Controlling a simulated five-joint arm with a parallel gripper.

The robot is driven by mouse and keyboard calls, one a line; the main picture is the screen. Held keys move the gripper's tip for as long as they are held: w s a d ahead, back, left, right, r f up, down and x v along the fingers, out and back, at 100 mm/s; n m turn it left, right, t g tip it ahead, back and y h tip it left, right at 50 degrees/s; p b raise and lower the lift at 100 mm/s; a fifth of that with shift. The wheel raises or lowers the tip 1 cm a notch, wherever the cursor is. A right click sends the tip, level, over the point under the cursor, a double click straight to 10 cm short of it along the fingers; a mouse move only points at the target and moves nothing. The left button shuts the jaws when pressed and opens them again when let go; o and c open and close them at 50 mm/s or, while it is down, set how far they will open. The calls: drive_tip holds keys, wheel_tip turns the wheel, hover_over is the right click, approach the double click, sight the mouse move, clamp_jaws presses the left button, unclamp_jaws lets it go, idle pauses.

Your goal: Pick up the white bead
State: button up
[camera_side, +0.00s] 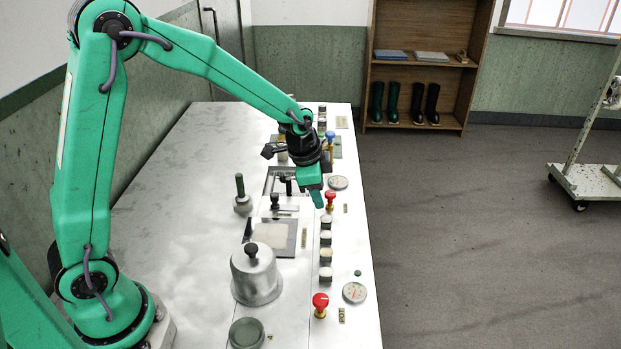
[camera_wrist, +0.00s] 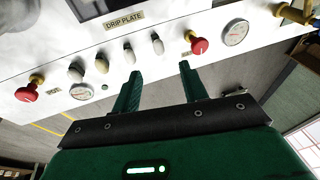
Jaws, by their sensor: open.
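I cannot make out a white bead in either view. My gripper (camera_side: 318,198) is over the right edge of the metal worktop (camera_side: 170,230), beside a row of controls, in the side view. In the wrist view my gripper (camera_wrist: 160,70) shows two green fingers spread apart with nothing between them. Past the fingertips is a row of pale rounded knobs (camera_wrist: 129,54). These knobs also show along the worktop edge in the side view (camera_side: 326,256).
Red knobs (camera_side: 320,304) and round gauges (camera_side: 354,292) line the worktop edge. A metal pot with a black knob (camera_side: 257,280) and a dark-framed plate (camera_side: 291,238) stand left of them. A green-handled piece (camera_side: 242,200) stands behind.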

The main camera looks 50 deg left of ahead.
sight(327, 216)
drive_tip(key=shift+w+f, duration=0.3)
drive_tip(key=shift+f, duration=0.15)
drive_tip(key=shift+x, duration=1.3)
drive_tip(key=shift+d+f, duration=0.1)
drive_tip(key=shift+x, duration=2.5)
drive_tip(key=shift+s, duration=0.1)
clamp_jaws()
